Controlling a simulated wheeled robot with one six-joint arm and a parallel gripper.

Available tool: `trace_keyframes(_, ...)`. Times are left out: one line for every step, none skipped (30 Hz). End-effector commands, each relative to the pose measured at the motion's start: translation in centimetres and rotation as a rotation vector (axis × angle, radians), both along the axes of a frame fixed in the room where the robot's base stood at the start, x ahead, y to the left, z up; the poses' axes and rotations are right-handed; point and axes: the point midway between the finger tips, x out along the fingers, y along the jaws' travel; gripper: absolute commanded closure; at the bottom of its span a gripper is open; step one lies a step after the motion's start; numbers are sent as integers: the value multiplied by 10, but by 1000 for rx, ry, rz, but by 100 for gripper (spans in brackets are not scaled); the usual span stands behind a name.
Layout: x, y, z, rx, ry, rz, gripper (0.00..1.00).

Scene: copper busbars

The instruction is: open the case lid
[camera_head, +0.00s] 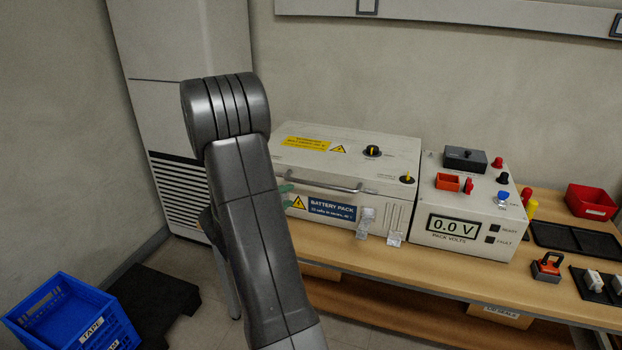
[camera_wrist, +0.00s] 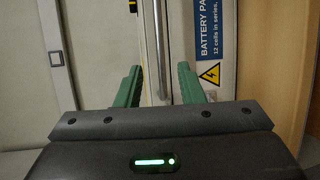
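The white battery-pack case (camera_head: 402,218) stands on the bench with its lid (camera_head: 345,155) shut. The lid carries a yellow warning label and two black knobs with yellow marks. A grey bar handle (camera_head: 335,187) runs along its front, and it also shows upright in the wrist view (camera_wrist: 160,45). My gripper (camera_wrist: 160,77) is open, its green fingers apart on either side of the handle's line. In the head view my gripper (camera_head: 286,196) is at the handle's left end, mostly hidden by my arm. I cannot tell whether the fingers touch the bar.
A white meter box (camera_head: 468,212) reading 0.0 V stands close to the case's right. A red bin (camera_head: 590,202), black tray (camera_head: 575,240) and orange-black tool (camera_head: 547,266) are farther right. A blue crate (camera_head: 72,315) is on the floor.

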Motion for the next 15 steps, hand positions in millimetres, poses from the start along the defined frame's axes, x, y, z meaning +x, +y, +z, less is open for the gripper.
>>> trace_keyframes(3, -1, -1, -2, -2, 1, 65)
trace_keyframes(5, -3, -1, -1, -3, 1, 65)
trace_keyframes(8, -7, -2, -1, -2, 0, 65)
trace_keyframes(10, -10, -2, 0, -1, -2, 65)
trace_keyframes(14, -12, -3, 0, -1, -2, 65)
trace_keyframes(19, -17, -4, 0, -1, -2, 65)
trace_keyframes(23, -21, -5, -1, -1, -4, 65)
trace_keyframes(27, -25, -7, -1, -1, -4, 65)
trace_keyframes(34, -31, -9, -1, 0, -4, 65)
trace_keyframes(38, -35, -9, 0, 0, -4, 65)
trace_keyframes(43, -39, -10, -1, -1, -4, 65)
trace_keyframes(50, -45, -12, 0, 0, -4, 65)
trace_keyframes(55, -49, -14, 1, 0, -4, 65)
trace_keyframes(59, -53, -15, -1, 0, -4, 65)
trace_keyframes(65, -59, -16, -1, 0, -5, 65)
